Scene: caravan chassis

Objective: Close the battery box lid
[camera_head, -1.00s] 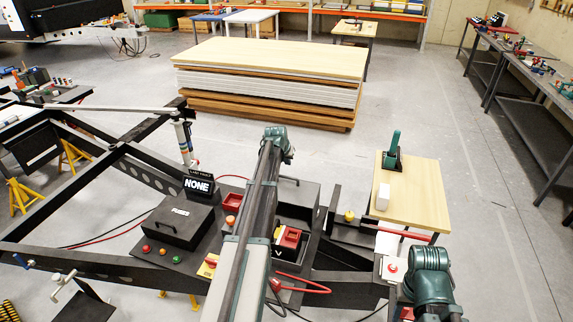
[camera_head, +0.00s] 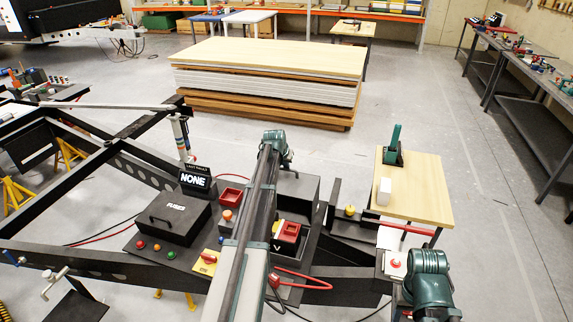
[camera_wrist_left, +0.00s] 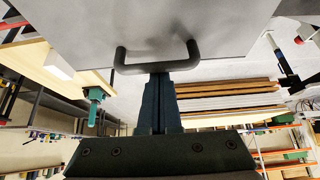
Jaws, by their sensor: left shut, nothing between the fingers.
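The battery box (camera_head: 313,240) is a dark box on the chassis, right of my left arm. A red-topped battery (camera_head: 289,232) shows inside. Its dark grey lid (camera_head: 300,188) stands raised at the back, partly hidden by my arm. In the left wrist view the lid (camera_wrist_left: 190,25) fills the top as a grey panel, with a black bar handle (camera_wrist_left: 157,68). My left gripper (camera_wrist_left: 160,80) is shut and empty, its tips close at the handle's bar; I cannot tell whether they touch. In the head view its tips are hidden.
A closed box marked FUSES (camera_head: 173,218) and a NONE display (camera_head: 195,180) stand left of my arm. A yellow-and-red switch (camera_head: 207,261) sits nearby. A wooden-topped table (camera_head: 425,190) stands right. A stack of boards (camera_head: 265,85) lies behind, with open floor around it.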

